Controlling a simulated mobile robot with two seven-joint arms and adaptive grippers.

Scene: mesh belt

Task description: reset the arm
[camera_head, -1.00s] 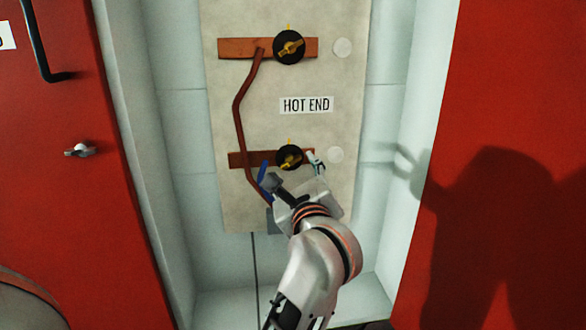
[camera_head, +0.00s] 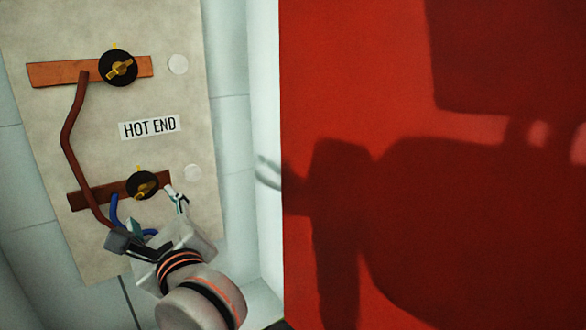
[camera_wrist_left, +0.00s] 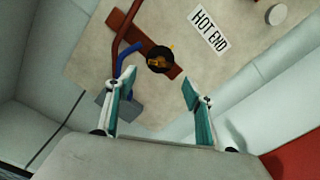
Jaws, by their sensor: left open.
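My left gripper (camera_head: 146,217) is at the lower part of the beige panel (camera_head: 150,100) in the head view. In the left wrist view the gripper (camera_wrist_left: 158,100) has its two fingers wide apart with nothing between them. Beyond the fingers is the lower black knob with a brass handle (camera_wrist_left: 160,60), on a copper bar (camera_wrist_left: 125,27). In the head view this lower knob (camera_head: 143,185) sits just above the gripper, apart from it as far as I can tell. My right gripper is not in view.
An upper knob (camera_head: 118,68) sits on another copper bar (camera_head: 55,74). A brown pipe (camera_head: 68,135) joins the bars. A blue piece of tube (camera_wrist_left: 128,57) is near the lower bar. A "HOT END" label (camera_head: 150,127) is between the knobs. A red wall (camera_head: 350,90) stands to the right.

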